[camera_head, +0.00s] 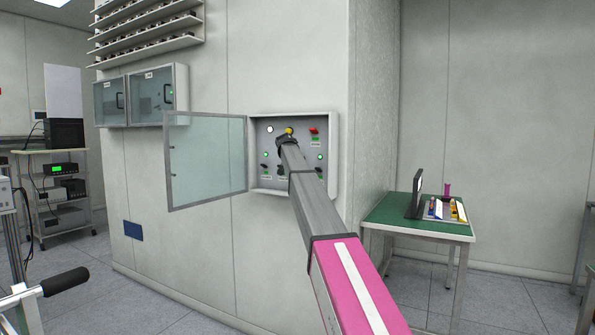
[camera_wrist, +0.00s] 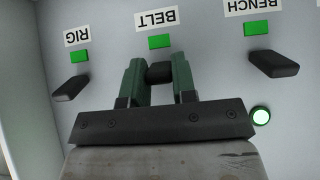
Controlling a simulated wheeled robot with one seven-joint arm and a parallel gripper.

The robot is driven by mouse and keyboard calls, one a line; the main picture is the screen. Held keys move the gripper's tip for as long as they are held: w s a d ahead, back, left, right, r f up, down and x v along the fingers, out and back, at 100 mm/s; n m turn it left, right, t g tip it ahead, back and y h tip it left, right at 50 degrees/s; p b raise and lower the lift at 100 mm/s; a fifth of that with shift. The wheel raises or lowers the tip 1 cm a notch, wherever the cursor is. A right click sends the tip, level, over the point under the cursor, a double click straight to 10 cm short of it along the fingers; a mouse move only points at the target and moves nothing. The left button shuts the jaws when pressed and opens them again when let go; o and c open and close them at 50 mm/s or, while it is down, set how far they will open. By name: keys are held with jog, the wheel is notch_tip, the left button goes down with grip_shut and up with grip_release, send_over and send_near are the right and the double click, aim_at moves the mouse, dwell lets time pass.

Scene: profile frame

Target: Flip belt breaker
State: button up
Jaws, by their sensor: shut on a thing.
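The belt breaker's black lever (camera_wrist: 159,72) sits in the middle of the wrist view, under the upside-down BELT label (camera_wrist: 156,19) and a green indicator (camera_wrist: 159,41). My gripper (camera_wrist: 159,78) has its two green fingers closed on either side of this lever. In the head view my arm reaches to the panel (camera_head: 330,140) on the wall, and my gripper (camera_head: 287,142) and arm hide much of the panel's middle. The lower part of the belt lever is hidden by my gripper.
The RIG lever (camera_wrist: 70,88) and BENCH lever (camera_wrist: 272,63) stand on either side, both tilted, with green indicators. A round green light (camera_wrist: 260,116) is lit near the gripper. The panel's glass door (camera_head: 207,160) hangs open to the left. A green-topped table (camera_head: 400,212) stands right.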

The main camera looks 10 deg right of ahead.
dwell(0.5)
jog(key=o, duration=0.9)
jog(key=v, duration=1)
jog(key=shift+s+a+r, duration=0.1)
jog(key=shift+r, duration=0.25)
